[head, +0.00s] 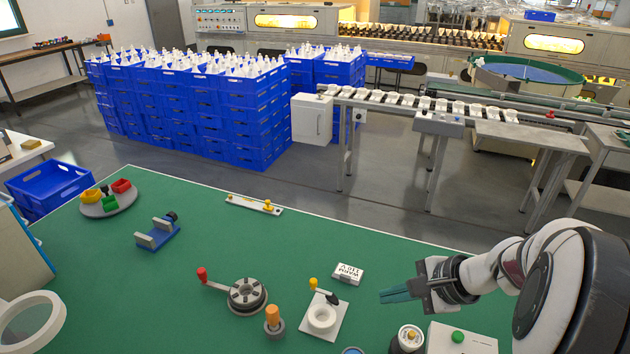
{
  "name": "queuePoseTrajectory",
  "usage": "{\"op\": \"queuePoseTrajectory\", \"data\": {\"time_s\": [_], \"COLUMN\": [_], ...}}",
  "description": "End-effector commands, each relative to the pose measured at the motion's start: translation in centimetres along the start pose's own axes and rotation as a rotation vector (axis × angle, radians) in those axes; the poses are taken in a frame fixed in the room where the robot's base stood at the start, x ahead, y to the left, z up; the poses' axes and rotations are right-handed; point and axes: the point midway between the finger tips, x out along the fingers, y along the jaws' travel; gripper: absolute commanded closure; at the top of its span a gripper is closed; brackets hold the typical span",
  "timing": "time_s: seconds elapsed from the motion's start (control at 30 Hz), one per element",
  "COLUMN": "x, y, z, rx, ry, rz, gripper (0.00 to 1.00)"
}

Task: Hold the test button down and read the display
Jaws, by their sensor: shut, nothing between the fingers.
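A green button (457,337) sits on top of a white box (478,345) at the bottom right of the green bench, and the picture's edge cuts off the box's lower part. I take this for the test button. I cannot make out a display on the part of the box that shows. My gripper (382,296) has teal fingers, which are shut and empty. It points left above the bench, up and to the left of the green button and apart from it.
A dark round part with a pale top (410,337) stands beside the white box. A white plate with a ring (322,318), a small lettered box (348,273), an orange-topped peg (273,318) and a red-handled crank (247,294) stand left of my gripper. The bench's middle is clear.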

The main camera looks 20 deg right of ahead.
Motion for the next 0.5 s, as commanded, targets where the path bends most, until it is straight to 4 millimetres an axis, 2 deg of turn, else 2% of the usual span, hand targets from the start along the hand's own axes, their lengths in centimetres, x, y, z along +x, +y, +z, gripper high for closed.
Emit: {"op": "queuePoseTrajectory", "data": {"time_s": [0.03,0.1,0.2,0.3,0.4,0.5], "x": [-0.4,-1.2,-2.4,-3.5,-4.4,-4.9], "y": [-0.1,-0.1,0.4,1.2,2.1,2.7], "z": [-2.4,-5.8,-10.4,-14.1,-16.6,-18.0], "rx": [0.067,0.159,0.278,0.374,0.439,0.475], "ry": [0.022,0.055,0.103,0.145,0.174,0.192], "rz": [-0.041,-0.105,-0.187,-0.255,-0.3,-0.326], "gripper": [1.0,1.0,1.0,1.0,1.0,1.0]}}
